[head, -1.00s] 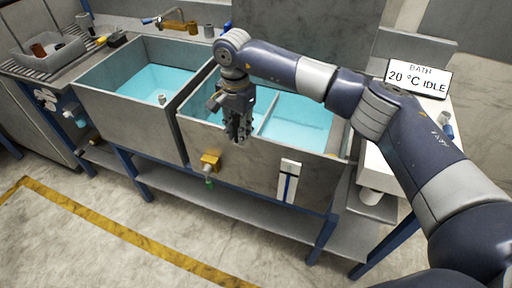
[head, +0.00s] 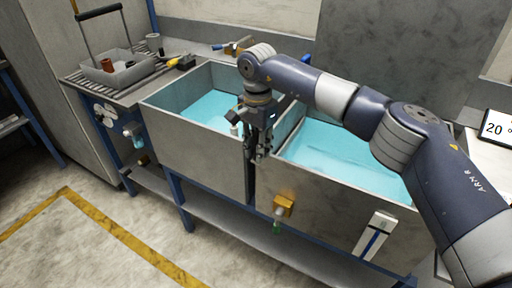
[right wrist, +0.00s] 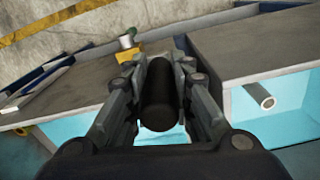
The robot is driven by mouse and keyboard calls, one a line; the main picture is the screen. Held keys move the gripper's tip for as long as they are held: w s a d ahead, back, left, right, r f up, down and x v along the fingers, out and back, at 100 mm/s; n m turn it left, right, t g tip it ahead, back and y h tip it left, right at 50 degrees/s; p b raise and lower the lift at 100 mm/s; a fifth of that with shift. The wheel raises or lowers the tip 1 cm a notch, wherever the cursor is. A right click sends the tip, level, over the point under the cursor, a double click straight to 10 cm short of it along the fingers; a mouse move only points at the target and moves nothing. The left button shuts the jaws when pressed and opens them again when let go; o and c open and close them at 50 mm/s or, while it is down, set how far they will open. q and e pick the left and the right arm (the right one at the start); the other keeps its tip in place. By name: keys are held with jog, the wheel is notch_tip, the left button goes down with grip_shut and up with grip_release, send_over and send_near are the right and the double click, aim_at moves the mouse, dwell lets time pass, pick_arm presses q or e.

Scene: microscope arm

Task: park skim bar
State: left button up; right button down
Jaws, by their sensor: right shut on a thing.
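My right gripper (head: 258,152) is in front of the boundary between the two basins, at the left end of the right basin (head: 330,204). In the right wrist view my right gripper (right wrist: 160,95) is shut on a dark cylindrical grip (right wrist: 159,95), which looks like the handle of the skim bar. The rest of the bar is mostly hidden by the gripper and arm; I cannot tell its edge from the basin's left wall. Pale blue water (head: 345,150) fills the right basin. My left gripper is not in view.
The left basin (head: 200,150) holds water and a pale upright pipe (right wrist: 260,95). A yellow valve (head: 284,205) and a white panel (head: 375,236) are on the right basin's front. A grey bin (head: 115,70) stands on the left drainboard. The floor in front is clear.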

jog(key=shift+w+a+r, duration=0.1)
jog(key=shift+w+r, duration=0.05)
jog(key=c, duration=1.4)
grip_release()
jog(key=shift+o, duration=0.2)
jog(key=shift+a, duration=0.15)
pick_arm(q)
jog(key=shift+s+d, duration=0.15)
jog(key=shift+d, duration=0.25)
pick_arm(e)
notch_tip(320, 180, up, 12)
jog(key=shift+f, duration=0.1)
